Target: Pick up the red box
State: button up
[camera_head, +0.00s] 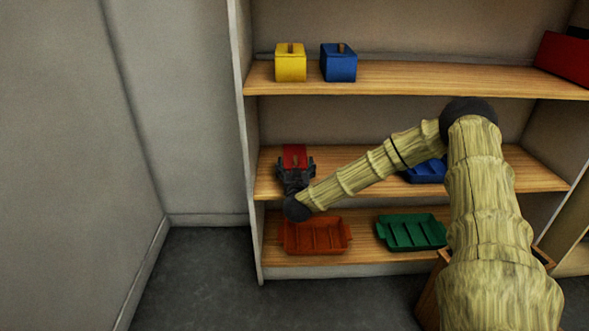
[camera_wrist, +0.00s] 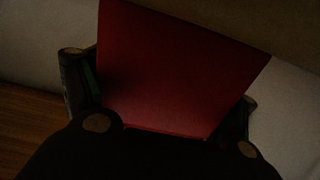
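The red box (camera_head: 294,156) is at the left end of the middle shelf (camera_head: 263,183) in the head view. My gripper (camera_head: 295,172) reaches in from the front, with its dark fingers at the box's two sides. In the wrist view the red box (camera_wrist: 175,70) fills the space between the fingers of my gripper (camera_wrist: 165,95). A green pad shows on the left finger beside the box. The picture is dark, and I cannot tell whether both fingers press on the box. Whether the box is clear of the shelf is hidden.
A yellow box (camera_head: 290,66) and a blue box (camera_head: 338,66) stand on the top shelf. A red case (camera_head: 565,57) is at its right end. A blue tray (camera_head: 427,172) is on the middle shelf. An orange tray (camera_head: 315,237) and a green tray (camera_head: 411,232) are below.

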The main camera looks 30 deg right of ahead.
jog(key=c, duration=0.4)
jog(key=shift+c, duration=0.2)
jog(key=shift+r, duration=0.15)
